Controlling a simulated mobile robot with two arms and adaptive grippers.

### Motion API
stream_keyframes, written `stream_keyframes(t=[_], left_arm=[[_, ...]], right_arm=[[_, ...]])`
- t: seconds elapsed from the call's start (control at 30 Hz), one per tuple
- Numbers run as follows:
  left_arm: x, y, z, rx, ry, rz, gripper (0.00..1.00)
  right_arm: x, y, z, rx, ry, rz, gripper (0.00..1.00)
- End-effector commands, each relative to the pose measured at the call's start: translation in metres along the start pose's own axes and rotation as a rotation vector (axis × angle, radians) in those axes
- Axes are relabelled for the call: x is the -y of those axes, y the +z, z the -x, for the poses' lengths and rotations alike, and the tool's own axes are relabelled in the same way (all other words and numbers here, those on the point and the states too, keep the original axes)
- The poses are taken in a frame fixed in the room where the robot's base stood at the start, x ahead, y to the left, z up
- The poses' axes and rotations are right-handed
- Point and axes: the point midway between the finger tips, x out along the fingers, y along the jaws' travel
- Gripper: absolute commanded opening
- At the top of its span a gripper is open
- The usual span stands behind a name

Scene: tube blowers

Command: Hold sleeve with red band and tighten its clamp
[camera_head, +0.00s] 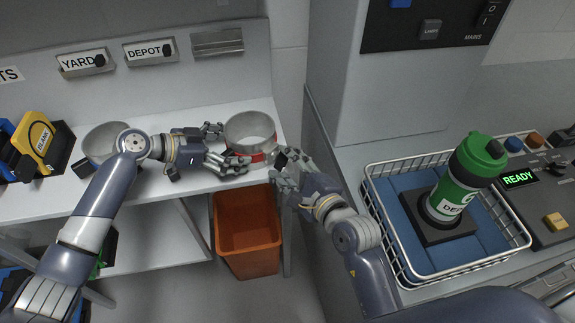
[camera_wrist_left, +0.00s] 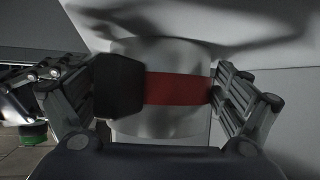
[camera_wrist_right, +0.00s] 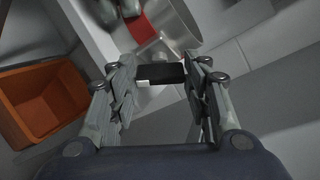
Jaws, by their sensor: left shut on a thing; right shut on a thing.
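The sleeve (camera_head: 250,127) is a wide grey ring with a red band (camera_wrist_left: 175,88). It stands at the right end of the white bench. My left gripper (camera_head: 226,147) comes from the left, its fingers on either side of the sleeve and closed on it. A black block (camera_wrist_left: 118,86), apparently the band's clamp, sits at the sleeve's side. My right gripper (camera_head: 280,171) is at the sleeve's near right side. In the right wrist view, my right gripper (camera_wrist_right: 160,78) is shut on a black block (camera_wrist_right: 160,74) with a white mark. The sleeve's lower part is partly hidden by the hands.
An orange bin (camera_head: 247,237) stands below the bench edge. A grey bowl-like ring (camera_head: 103,140) is on the bench behind my left arm. At right, a wire basket (camera_head: 395,248) holds a green bottle (camera_head: 461,180) on a black stand. Labelled holders (camera_head: 150,51) line the back panel.

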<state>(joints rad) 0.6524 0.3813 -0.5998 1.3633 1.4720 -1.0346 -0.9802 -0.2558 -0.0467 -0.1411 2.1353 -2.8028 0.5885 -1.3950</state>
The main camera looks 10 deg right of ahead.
Motion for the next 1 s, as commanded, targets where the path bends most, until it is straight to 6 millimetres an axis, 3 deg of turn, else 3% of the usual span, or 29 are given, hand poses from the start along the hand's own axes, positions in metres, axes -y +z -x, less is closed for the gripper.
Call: stream_keyframes(t=[0.33,0.7,0.73,0.8,1.0], left_arm=[[-0.0016,0.0024,-0.0014,0.004,0.004,0.002,0.62],[-0.0018,0.0021,-0.0015,0.003,0.004,0.002,0.62],[-0.0018,0.0021,-0.0016,0.003,0.004,0.002,0.62],[-0.0018,0.0021,-0.0016,0.003,0.004,0.002,0.62],[-0.0017,0.002,-0.0015,0.003,0.004,0.002,0.62]], right_arm=[[0.0024,-0.0009,-0.0005,-0.001,0.121,-0.283,0.21],[0.0013,-0.0009,-0.0004,-0.001,0.14,-0.323,0.21],[0.0012,-0.0009,-0.0004,-0.001,0.14,-0.322,0.47],[0.0012,-0.0008,-0.0004,-0.001,0.14,-0.322,0.63],[0.0024,-0.0008,-0.0003,-0.001,0.136,-0.32,0.65]])
